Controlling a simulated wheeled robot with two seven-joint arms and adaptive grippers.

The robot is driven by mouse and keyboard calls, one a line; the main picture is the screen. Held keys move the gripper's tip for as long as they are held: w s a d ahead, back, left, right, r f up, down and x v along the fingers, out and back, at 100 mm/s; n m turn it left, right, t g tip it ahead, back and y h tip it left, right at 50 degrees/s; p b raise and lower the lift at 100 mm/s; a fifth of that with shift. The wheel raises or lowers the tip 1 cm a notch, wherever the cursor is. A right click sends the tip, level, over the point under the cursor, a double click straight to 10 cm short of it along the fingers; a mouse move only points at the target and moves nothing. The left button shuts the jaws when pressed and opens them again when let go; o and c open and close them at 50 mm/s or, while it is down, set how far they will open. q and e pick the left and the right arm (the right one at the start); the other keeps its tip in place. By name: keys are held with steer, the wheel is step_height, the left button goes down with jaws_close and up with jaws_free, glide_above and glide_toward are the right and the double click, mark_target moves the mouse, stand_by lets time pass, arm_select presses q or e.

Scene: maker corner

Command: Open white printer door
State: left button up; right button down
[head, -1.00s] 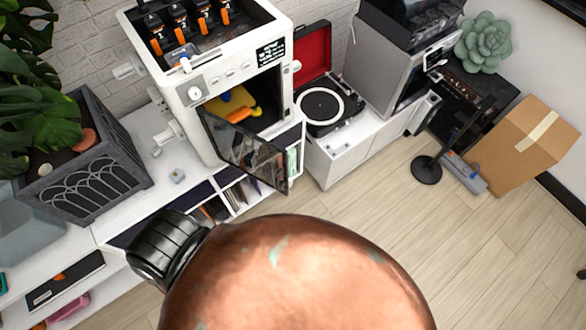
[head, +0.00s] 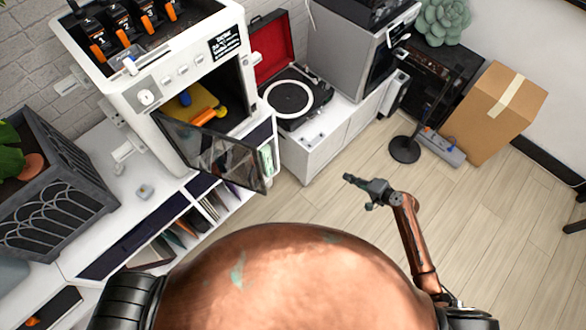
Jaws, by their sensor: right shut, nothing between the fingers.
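The white printer (head: 178,82) stands on the white shelf unit at the upper left. Its dark, see-through door (head: 222,158) is swung partly out from the front and hangs over the shelf edge. Inside the opening are a yellow piece and an orange piece (head: 204,117). My right gripper (head: 358,183) is shut and empty over the wooden floor, right of the door and apart from it. My left gripper is not in view.
A turntable (head: 290,98) with a red lid sits right of the printer on a white cabinet. A planter (head: 55,190) stands on the shelf at left. A cardboard box (head: 495,112) and a black stand base (head: 405,150) are on the floor at right. The middle floor is clear.

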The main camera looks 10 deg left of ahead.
steer(key=s+a+r+n+g+y+b, duration=0.1)
steer(key=a+r+y, duration=0.1)
steer(key=a+r, duration=0.45)
steer(key=a+r+n+g+y, duration=0.1)
steer(key=a+r+y, duration=0.2)
steer(key=r, duration=0.7)
steer(key=s+a+r+n+g+y+b, duration=0.1)
steer(key=s+a+r+n+g+y, duration=0.1)
steer(key=s+a+r+g, duration=0.3)
steer(key=s+a+r+n+y, duration=0.15)
steer(key=s+r, duration=0.25)
steer(key=r, duration=0.4)
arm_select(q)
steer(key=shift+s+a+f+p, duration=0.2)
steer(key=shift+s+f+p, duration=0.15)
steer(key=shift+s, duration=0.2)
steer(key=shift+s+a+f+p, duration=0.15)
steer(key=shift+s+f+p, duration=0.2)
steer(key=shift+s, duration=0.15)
arm_select(e)
steer(key=s+a, duration=0.4)
steer(key=a, duration=0.7)
steer(key=shift+n+h, duration=0.25)
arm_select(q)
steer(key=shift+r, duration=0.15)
